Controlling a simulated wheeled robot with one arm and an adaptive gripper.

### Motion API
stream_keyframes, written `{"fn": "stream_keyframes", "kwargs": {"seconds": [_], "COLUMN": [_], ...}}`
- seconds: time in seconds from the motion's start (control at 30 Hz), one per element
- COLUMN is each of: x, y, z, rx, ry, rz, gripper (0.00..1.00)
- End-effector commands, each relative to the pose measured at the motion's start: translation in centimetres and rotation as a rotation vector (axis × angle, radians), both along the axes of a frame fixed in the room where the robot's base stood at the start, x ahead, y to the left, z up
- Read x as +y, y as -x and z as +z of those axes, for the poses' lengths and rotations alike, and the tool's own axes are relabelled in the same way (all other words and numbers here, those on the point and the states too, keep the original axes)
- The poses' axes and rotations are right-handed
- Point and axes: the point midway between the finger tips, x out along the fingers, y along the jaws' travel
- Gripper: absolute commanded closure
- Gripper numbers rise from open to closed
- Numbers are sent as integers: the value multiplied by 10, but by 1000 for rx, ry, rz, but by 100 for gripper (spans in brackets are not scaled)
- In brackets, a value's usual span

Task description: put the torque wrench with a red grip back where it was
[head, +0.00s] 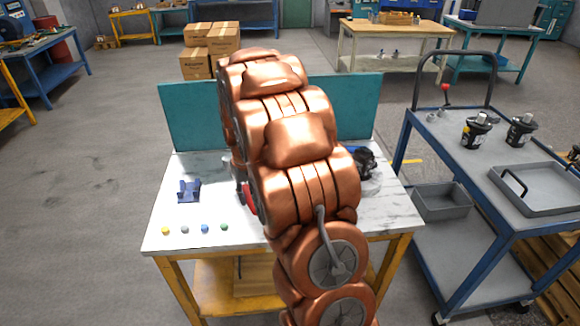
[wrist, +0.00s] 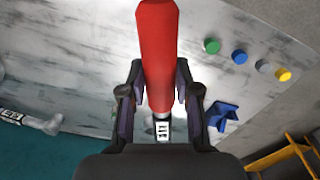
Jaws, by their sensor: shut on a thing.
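The torque wrench's red grip (wrist: 158,45) runs up the wrist view from between the two fingers of my gripper (wrist: 163,100), which is shut on the wrench. A labelled shaft section (wrist: 163,130) shows just below the grip; the wrench's far end is hidden behind the gripper body. In the head view only a bit of the red grip (head: 249,199) shows beside my arm, which hides most of the gripper. A blue cradle-like holder (head: 188,190) stands empty on the white table (head: 285,235), left of the gripper. The holder also shows in the wrist view (wrist: 222,115), right of the fingers.
Several coloured round pieces (head: 204,229) lie along the table's front left. Another grey tool with a label (wrist: 30,122) lies at left in the wrist view. A dark part (head: 366,162) sits at the table's right. A teal panel (head: 190,115) closes the back; a blue cart (head: 470,185) stands right.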

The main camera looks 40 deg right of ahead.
Motion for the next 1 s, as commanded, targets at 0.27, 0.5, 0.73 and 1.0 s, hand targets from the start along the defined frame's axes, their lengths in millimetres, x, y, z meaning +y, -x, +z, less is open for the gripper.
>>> {"fn": "stream_keyframes", "kwargs": {"seconds": [0.27,0.5,0.73,1.0], "x": [-79,-135,-166,-176], "y": [52,105,143,145], "z": [-8,-14,-18,-18], "rx": [-2,-4,-4,-4], "ry": [0,1,1,1], "rz": [-140,-254,-326,-347], "gripper": [100,100,100,100]}}
